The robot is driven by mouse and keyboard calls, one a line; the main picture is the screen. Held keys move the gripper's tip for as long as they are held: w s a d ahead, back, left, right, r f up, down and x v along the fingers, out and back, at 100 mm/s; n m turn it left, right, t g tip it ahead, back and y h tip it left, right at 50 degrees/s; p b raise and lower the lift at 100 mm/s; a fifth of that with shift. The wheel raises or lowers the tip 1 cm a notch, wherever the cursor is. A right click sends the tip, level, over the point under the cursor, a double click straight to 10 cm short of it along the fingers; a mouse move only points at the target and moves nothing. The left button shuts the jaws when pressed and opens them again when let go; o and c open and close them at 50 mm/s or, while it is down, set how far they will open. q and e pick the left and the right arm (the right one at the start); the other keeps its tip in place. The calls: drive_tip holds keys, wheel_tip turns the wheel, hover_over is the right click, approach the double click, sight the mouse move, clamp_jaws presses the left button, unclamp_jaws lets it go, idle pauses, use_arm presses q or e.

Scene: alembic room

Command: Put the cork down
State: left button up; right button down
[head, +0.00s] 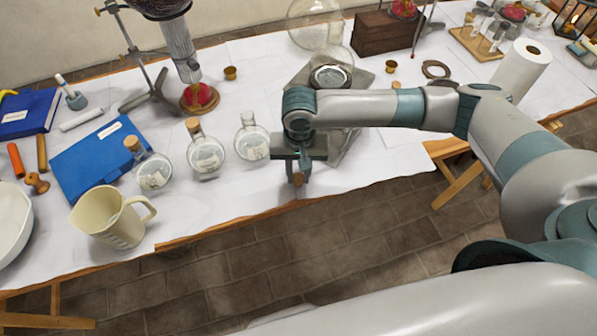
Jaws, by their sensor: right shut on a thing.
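My right gripper (298,173) hangs over the front part of the table, pointing down. It is shut on a small brown cork (298,179), mostly hidden between the fingers. I cannot tell whether the cork touches the table. To its left stands a round glass flask (251,144) with an open neck. Further left are two more round flasks, a middle one (206,156) and a left one (153,172), each with a cork in its neck. My left gripper is not in view.
A beige jug (110,218) stands at the front left, beside a blue folder (92,160). A metal stand (148,88) and a red object on a round base (200,98) are behind the flasks. White paper left of the gripper is clear near the table's front edge (240,222).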

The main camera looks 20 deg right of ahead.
sight(299, 177)
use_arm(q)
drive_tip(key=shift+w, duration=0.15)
use_arm(e)
drive_tip(key=shift+f, duration=0.1)
drive_tip(key=c, duration=1.5)
unclamp_jaws()
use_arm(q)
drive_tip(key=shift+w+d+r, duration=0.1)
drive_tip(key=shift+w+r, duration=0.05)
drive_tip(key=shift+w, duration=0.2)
use_arm(e)
drive_tip(key=shift+r, duration=0.55)
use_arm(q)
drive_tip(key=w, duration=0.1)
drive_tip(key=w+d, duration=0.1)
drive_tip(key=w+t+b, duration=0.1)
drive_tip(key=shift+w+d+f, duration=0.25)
use_arm(e)
wheel_tip(299, 177, up, 11)
drive_tip(key=shift+d+r, duration=0.1)
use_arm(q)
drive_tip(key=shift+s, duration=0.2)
